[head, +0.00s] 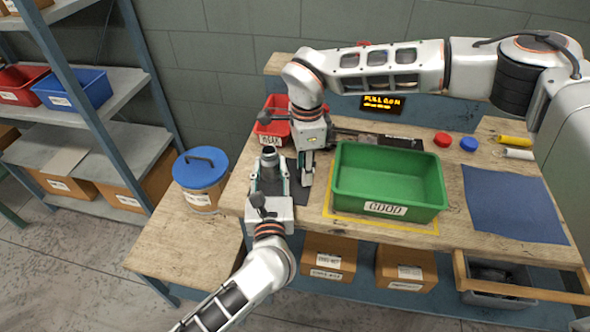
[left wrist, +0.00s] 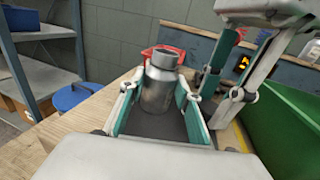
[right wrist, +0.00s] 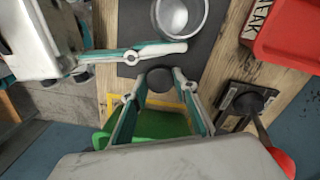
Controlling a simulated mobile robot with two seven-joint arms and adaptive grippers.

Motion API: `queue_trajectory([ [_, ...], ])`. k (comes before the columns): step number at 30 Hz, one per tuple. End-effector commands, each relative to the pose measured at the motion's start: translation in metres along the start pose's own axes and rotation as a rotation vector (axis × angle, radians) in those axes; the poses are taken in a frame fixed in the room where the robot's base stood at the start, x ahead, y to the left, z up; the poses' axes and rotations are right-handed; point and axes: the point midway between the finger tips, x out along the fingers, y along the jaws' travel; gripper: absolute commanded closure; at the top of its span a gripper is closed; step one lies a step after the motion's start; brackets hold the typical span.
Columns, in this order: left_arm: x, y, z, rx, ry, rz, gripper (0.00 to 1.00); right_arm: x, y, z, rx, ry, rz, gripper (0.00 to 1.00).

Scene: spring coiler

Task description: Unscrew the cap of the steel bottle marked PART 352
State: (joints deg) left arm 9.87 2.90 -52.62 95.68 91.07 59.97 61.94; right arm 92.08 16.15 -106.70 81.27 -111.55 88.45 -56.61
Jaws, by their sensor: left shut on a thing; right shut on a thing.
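The steel bottle (head: 270,156) stands upright on a dark mat at the left part of the bench. My left gripper (head: 269,172) is shut around its body, with one finger on each side in the left wrist view (left wrist: 160,92). In the right wrist view the bottle's mouth (right wrist: 178,14) looks round and open, with no cap on it. My right gripper (head: 306,178) is just right of the bottle, pointing down. It is shut on a dark round cap (right wrist: 161,77), apart from the bottle. No PART marking is readable on the bottle.
A green bin (head: 390,180) stands close right of my right gripper. A red bin (head: 272,124) is behind the bottle. A blue-lidded bucket (head: 200,178) stands left. A blue cloth (head: 515,205) and red and blue discs (head: 468,144) lie further right.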

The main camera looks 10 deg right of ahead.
Motion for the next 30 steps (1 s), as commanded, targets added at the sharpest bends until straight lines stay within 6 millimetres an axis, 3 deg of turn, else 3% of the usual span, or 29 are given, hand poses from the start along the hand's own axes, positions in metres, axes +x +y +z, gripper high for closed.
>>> queue_trajectory([
  [4, 0.000, -0.001, 0.000, 0.000, -0.001, -0.001, 1.00, 0.001, -0.009, 0.024, -0.001, 0.000, 0.001, 0.97],
  [8, 0.000, 0.000, 0.000, 0.000, 0.000, -0.001, 1.00, 0.011, -0.009, 0.022, 0.002, 0.000, 0.003, 0.97],
  [20, 0.000, -0.001, 0.000, 0.000, 0.000, -0.001, 1.00, 0.015, -0.009, 0.022, 0.001, 0.000, 0.002, 0.97],
  [21, 0.000, -0.001, 0.000, 0.000, 0.000, -0.001, 1.00, 0.015, -0.009, 0.022, 0.001, 0.000, 0.001, 0.64],
  [22, 0.000, -0.001, 0.000, 0.000, 0.000, -0.001, 1.00, 0.015, -0.009, 0.022, 0.001, 0.000, 0.001, 0.56],
  [30, 0.000, 0.000, 0.000, 0.000, 0.000, -0.001, 1.00, 0.015, -0.009, 0.022, 0.000, 0.000, 0.001, 0.55],
])
